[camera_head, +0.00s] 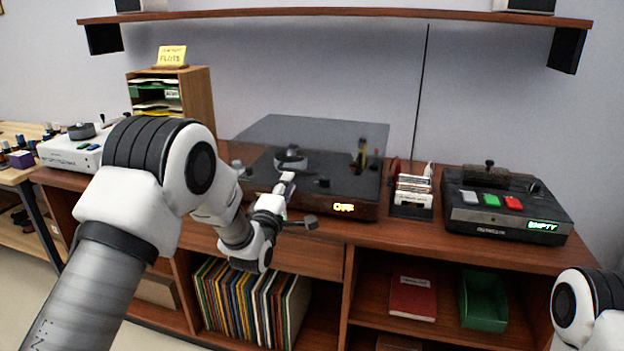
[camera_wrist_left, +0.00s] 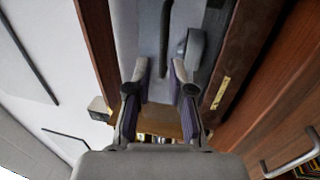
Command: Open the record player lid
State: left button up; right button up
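The record player (camera_head: 365,212) stands on the wooden cabinet, with an "OFF" display on its front. Its dark see-through lid (camera_head: 345,140) looks closed; a round part and a gold upright part show through it. My left gripper (camera_head: 299,202) is at the player's front edge, left of the display. Its two fingers are apart, one higher than the other in the head view. In the left wrist view my left gripper (camera_wrist_left: 160,70) shows a gap between the fingertips with nothing held. I cannot tell whether a finger touches the lid. My right gripper is out of view.
A holder with cards (camera_head: 412,195) and a dark device (camera_head: 510,210) with coloured buttons and an "EMPTY" display stand to the right. A white device (camera_head: 72,150) and a wooden paper rack (camera_head: 196,95) are left. A wall shelf (camera_head: 340,12) runs above. Records (camera_head: 255,300) stand below.

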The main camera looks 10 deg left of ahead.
aim_at(297, 171)
pick_arm(q)
jog(key=w, duration=0.3)
jog(key=w+d, duration=0.1)
jog(key=w, duration=0.1)
jog(key=shift+w+r, duration=0.25)
jog(key=shift+r, duration=0.05)
jog(key=shift+w+a, duration=0.1)
jog(key=shift+w, duration=0.3)
jog(key=shift+w+a+r, duration=0.1)
jog(key=shift+r, duration=0.1)
grip_shut()
